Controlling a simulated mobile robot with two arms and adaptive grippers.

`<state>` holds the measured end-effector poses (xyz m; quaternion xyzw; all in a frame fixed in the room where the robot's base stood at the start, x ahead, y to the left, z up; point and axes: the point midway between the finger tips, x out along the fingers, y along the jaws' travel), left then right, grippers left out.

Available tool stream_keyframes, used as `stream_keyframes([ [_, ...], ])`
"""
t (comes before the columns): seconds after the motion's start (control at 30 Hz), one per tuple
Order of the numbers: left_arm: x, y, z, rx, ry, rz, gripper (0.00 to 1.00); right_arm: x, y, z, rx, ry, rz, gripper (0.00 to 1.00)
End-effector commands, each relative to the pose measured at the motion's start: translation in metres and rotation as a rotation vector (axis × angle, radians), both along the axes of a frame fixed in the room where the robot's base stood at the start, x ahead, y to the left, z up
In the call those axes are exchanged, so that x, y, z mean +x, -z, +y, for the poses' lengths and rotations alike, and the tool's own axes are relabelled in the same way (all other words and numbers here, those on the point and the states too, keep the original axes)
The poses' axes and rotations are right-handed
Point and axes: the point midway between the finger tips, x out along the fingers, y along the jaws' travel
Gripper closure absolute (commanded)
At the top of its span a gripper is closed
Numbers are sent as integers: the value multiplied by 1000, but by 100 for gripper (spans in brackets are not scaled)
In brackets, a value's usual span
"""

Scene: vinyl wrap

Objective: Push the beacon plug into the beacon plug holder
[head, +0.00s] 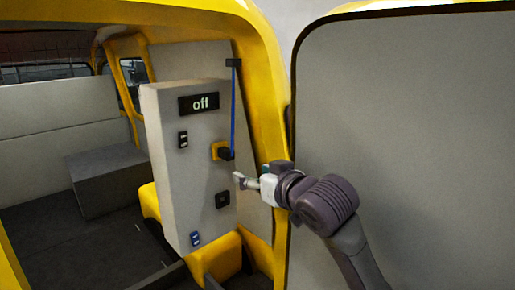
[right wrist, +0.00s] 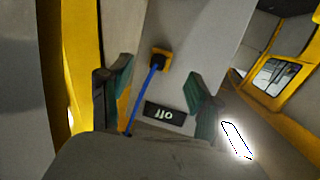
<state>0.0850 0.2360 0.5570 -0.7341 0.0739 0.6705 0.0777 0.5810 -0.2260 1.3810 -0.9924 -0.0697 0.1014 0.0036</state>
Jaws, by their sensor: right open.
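The beacon plug (head: 227,154) is a small black piece at the end of a blue cable (head: 233,110). It sits at the yellow beacon plug holder (head: 215,149) on the grey panel; how deep it sits, I cannot tell. In the right wrist view, the yellow holder (right wrist: 166,54) has a dark middle where the blue cable (right wrist: 141,98) ends. My right gripper (head: 240,181) is open, just below and right of the plug in the head view. In the right wrist view, its two fingers stand apart with the holder beyond, between them. My left gripper is not in view.
The grey panel (head: 175,220) carries an "off" display (head: 199,103), a black switch (head: 183,139), a dark socket (head: 222,200) and a blue switch (head: 195,239). The yellow door frame (head: 262,90) and large grey door (head: 400,110) stand right of it.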

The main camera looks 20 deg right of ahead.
Motion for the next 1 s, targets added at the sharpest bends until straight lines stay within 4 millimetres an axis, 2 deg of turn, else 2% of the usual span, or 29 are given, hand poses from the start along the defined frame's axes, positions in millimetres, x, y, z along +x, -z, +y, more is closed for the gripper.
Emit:
stream_keyframes([
  [0.03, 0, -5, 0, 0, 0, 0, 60, -8, -18, 2, -7, -5, -22, 37],
  [0.1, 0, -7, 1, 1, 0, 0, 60, -17, -30, 4, -11, -9, -40, 37],
  [0.2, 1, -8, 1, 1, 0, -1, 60, -22, -37, 6, -14, -12, -53, 37],
  [0.33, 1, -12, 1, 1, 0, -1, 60, -15, -37, 7, -13, -13, -51, 37],
  [0.47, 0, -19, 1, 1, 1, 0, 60, 5, -35, 10, -14, -13, -50, 37],
  [0.8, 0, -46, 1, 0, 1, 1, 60, 71, -26, 20, -13, -13, -50, 37],
  [1.0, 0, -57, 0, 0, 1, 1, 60, 99, -21, 24, -14, -14, -53, 37],
])
